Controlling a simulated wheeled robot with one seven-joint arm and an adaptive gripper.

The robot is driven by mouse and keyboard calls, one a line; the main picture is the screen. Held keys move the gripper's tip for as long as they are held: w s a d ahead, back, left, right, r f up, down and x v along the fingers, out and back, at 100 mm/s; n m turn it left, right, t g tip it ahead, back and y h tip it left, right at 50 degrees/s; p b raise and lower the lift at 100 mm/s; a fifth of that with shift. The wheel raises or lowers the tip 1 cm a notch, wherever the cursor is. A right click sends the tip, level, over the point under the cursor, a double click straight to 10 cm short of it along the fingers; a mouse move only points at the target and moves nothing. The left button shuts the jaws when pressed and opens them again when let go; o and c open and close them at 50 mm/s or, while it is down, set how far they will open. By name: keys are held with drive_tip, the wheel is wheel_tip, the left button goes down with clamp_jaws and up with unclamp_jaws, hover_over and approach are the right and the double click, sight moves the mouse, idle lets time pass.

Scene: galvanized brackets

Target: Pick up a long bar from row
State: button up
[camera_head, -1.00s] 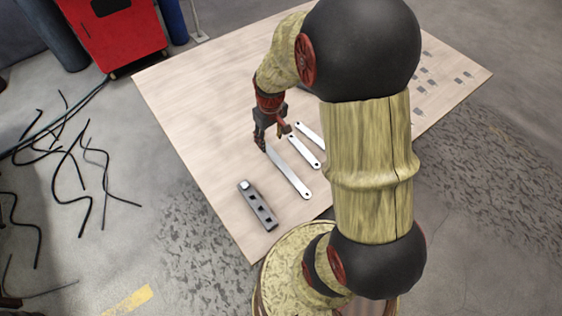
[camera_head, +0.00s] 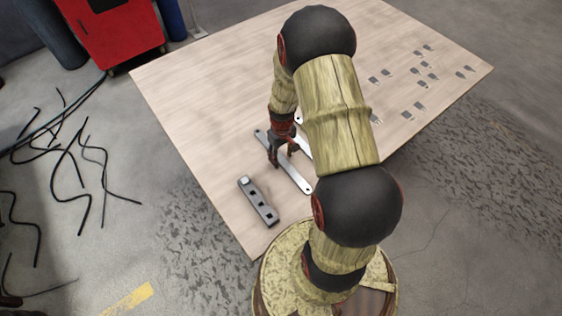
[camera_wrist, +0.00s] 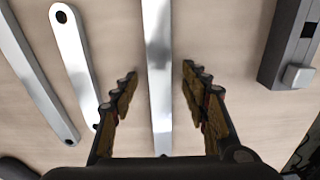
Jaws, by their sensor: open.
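A row of long silver bars with end holes lies on the wooden table. The nearest long bar (camera_head: 294,178) lies beside the grey block, and in the wrist view this bar (camera_wrist: 158,60) runs between my fingers. My gripper (camera_head: 281,162) is over the middle of this bar. In the wrist view my gripper (camera_wrist: 160,82) is open, with one finger on each side of the bar and a gap to each. Two more bars show at the left of the wrist view, a near one (camera_wrist: 75,60) and a farther one (camera_wrist: 35,80). My arm hides most of them in the head view.
A grey block with square holes (camera_head: 258,202) lies close beside the bar, and it also shows in the wrist view (camera_wrist: 286,45). Several small brackets (camera_head: 420,84) lie at the table's right. The table's (camera_head: 200,100) left part is clear.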

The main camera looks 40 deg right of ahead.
drive_tip(key=shift+f, duration=0.5)
drive_tip(key=shift+c, duration=0.8)
clamp_jaws()
